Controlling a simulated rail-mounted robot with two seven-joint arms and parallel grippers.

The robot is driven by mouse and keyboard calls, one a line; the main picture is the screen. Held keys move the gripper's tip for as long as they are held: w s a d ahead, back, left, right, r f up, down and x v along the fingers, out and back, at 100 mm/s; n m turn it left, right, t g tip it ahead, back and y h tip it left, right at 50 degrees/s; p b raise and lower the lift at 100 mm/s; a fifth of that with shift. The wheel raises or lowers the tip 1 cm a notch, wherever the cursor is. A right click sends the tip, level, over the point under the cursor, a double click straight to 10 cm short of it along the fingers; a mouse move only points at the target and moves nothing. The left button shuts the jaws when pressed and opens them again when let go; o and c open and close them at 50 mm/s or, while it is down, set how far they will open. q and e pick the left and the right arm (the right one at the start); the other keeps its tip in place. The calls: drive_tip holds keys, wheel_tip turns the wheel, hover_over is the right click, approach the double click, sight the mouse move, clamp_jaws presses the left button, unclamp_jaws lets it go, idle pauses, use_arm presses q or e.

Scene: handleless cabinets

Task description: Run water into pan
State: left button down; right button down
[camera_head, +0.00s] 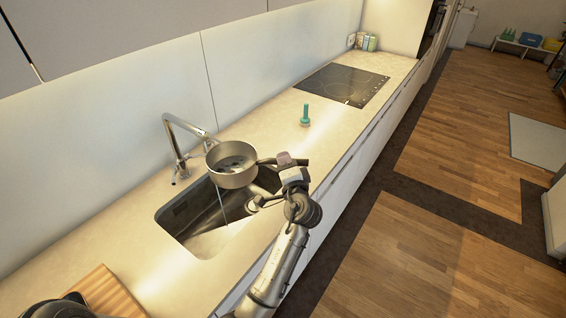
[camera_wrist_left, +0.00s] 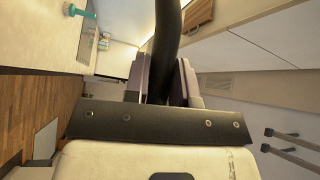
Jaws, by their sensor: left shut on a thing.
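A round metal pan (camera_head: 232,172) hangs level above the sink (camera_head: 176,236), its far rim at the spout of the chrome faucet (camera_head: 182,143). Grey patches show inside the pan; I cannot tell if they are water. A thin pale line runs from below the pan into the sink; I cannot tell whether it is water. My left gripper (camera_head: 291,166) is shut on the pan's dark handle, to the right of the pan. The left wrist view shows the handle (camera_wrist_left: 167,45) between the fingers. My right gripper is out of view.
A green-teal upright object (camera_head: 305,117) stands on the counter beyond the pan. A black cooktop (camera_head: 343,85) lies farther back. A wooden board (camera_head: 103,291) and a dark object are at the near left. The counter between sink and cooktop is mostly clear.

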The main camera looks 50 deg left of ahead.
use_arm(q)
drive_tip(key=shift+r, duration=0.1)
drive_tip(key=s+a+p, duration=0.2)
drive_tip(key=a, duration=0.6)
drive_tip(key=shift+s+a, duration=0.15)
drive_tip(key=shift+s, duration=0.15)
idle(5.5)
drive_tip(key=d, duration=0.2)
drive_tip(key=w+d+b, duration=0.1)
drive_tip(key=d, duration=0.1)
drive_tip(key=w+d+b, duration=0.1)
drive_tip(key=d, duration=0.2)
drive_tip(key=shift+w, duration=0.1)
drive_tip(key=shift+w+d, duration=0.2)
drive_tip(key=shift+d, duration=0.5)
